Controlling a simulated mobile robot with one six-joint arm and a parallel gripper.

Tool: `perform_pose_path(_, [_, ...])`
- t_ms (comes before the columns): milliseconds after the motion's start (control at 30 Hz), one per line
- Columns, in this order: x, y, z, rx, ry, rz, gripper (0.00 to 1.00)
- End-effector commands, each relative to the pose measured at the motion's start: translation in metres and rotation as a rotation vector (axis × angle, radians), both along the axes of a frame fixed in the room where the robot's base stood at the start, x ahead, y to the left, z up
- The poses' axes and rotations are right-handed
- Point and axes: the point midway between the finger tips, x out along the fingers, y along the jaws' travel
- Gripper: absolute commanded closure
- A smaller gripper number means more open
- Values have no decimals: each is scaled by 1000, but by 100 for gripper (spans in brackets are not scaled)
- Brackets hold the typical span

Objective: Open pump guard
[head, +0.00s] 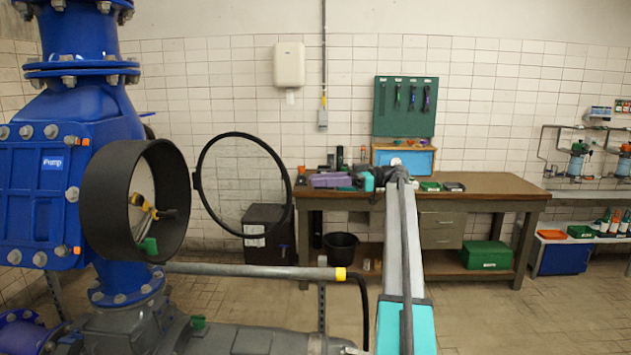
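The blue pump (62,180), labelled "Pump", stands at the left in the head view. A short black cylindrical housing (105,200) projects from it, its round mouth uncovered and facing right. Inside are a yellow-handled part (145,207) and a green part (149,246). The pump guard, a round black-rimmed see-through cover (291,190), stands upright and swung away to the right of the mouth. A small dark tab is on its left rim. My gripper (364,182) is at the far end of my outstretched arm, right of the guard and apart from it. Its fingers are too small to read.
A grey horizontal pipe (255,271) with a yellow band runs below the guard. A workbench (480,187) with tools, boxes and a green pegboard (404,107) stands behind my arm. A black bucket (340,247) is under it. The tiled floor at front right is clear.

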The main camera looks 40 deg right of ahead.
Motion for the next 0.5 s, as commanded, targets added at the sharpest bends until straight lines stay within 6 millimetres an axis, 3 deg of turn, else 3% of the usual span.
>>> perform_pose_path(500, [-11,-21,3,2,1,-1,73])
